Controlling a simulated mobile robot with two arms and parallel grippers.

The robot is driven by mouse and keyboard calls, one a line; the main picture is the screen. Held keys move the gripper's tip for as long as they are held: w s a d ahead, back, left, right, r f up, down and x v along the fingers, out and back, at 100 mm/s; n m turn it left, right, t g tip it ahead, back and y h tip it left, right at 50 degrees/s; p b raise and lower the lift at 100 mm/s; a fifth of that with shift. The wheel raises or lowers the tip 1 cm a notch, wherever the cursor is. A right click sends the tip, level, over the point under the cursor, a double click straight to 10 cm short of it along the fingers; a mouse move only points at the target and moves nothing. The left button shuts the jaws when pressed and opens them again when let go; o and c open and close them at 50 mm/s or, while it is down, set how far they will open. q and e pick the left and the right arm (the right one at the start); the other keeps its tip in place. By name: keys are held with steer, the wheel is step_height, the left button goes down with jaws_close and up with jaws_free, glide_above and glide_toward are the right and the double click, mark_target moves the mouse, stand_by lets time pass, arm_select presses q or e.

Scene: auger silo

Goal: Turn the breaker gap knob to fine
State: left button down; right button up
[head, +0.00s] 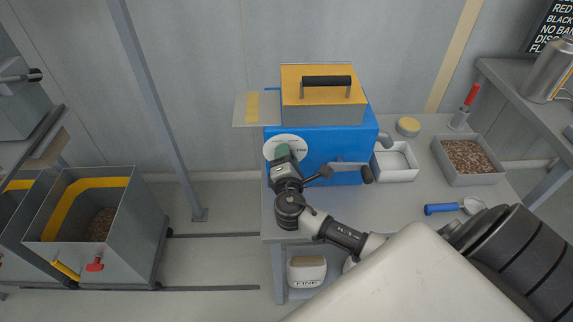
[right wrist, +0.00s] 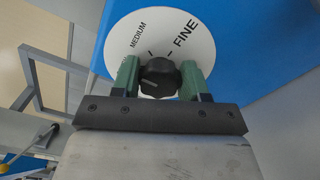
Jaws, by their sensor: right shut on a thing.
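The blue breaker (head: 320,142) stands on a grey bench, with a round white dial plate (head: 272,142) on its front. In the right wrist view the dial plate (right wrist: 118,48) reads MEDIUM at upper left and FINE at upper right; its lower part is hidden. The black gap knob (right wrist: 159,77) sits at its centre. My right gripper (head: 282,154) is at the dial. In the right wrist view its green fingers (right wrist: 161,78) are shut on the knob, one on each side. I cannot tell which mark the knob points to. My left gripper is out of view.
A crank handle (head: 350,166) sticks out just right of my right gripper. A white tray (head: 396,174), a bin of grain (head: 468,180) and a blue-handled scoop (head: 442,209) are on the bench further right. A grey cart (head: 130,210) stands on the floor at left.

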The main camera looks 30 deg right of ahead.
steer(key=m+b, duration=0.6)
steer(key=shift+f+m, duration=0.3)
steer(key=shift+f, duration=0.1)
steer(key=m+b, duration=0.4)
steer(key=m, duration=0.1)
steer(key=m+b, duration=0.1)
steer(key=m, duration=0.2)
steer(key=shift+b, duration=0.4)
steer(key=shift+a+r+m+b, duration=0.1)
steer(key=shift+m+b, duration=0.45)
steer(key=shift+m, duration=0.95)
steer(key=o, duration=0.9)
steer(key=shift+r, duration=0.1)
